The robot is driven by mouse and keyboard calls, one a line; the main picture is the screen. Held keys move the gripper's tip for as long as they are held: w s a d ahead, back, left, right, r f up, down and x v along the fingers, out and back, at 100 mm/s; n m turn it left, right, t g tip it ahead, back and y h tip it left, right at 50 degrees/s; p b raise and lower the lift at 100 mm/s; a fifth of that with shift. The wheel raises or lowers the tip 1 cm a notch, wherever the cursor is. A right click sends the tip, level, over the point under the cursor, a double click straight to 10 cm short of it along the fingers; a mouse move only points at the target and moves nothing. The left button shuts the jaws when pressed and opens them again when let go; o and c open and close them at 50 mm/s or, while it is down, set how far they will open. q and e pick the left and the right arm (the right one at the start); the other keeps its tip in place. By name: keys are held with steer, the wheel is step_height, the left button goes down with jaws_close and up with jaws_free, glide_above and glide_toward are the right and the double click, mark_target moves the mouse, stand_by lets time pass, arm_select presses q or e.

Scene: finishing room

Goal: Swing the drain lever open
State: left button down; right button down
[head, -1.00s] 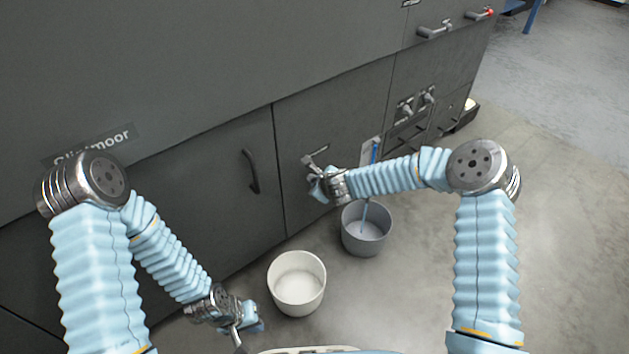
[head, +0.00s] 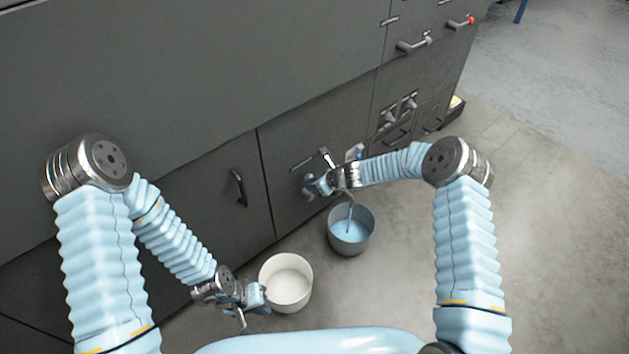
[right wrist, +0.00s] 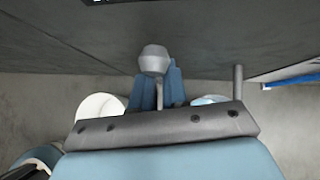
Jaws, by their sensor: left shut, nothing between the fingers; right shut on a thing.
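The drain lever (right wrist: 153,58) shows in the right wrist view as a grey knob on a thin stem. My right gripper (right wrist: 160,92) is shut on it, with blue fingers on both sides of the stem. In the head view my right gripper (head: 316,186) is at the lower cabinet front and hides most of the lever. A blue stream falls below it into a grey bucket (head: 332,232), which holds blue liquid. My left gripper (head: 256,300) is shut and empty, low beside a white bucket (head: 287,285).
The dark cabinet front (head: 170,90) runs along the left and back. A black door handle (head: 238,187) stands out from it. The floor (head: 560,220) at right is clear.

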stand_by(0.3)
steer(key=c, duration=1.1)
jaws_free()
steer(key=shift+c, duration=0.2)
steer(key=v, duration=1.3)
steer(key=shift+s+d+r, duration=0.2)
steer(key=shift+d, duration=0.05)
steer(key=s+f+n+g, duration=0.1)
steer(key=s+f+n, duration=0.3)
steer(key=s+n, duration=0.4)
steer(key=s+a+f+n+g+h, duration=0.1)
steer(key=s+f+n, duration=0.3)
steer(key=s+n, duration=0.4)
steer(key=s+a+f+n+g+h, duration=0.1)
steer(key=s+f+n+g, duration=0.2)
steer(key=s+n, duration=0.6)
steer(key=s+f, duration=0.2)
steer(key=s, duration=0.3)
steer(key=shift+s, duration=0.25)
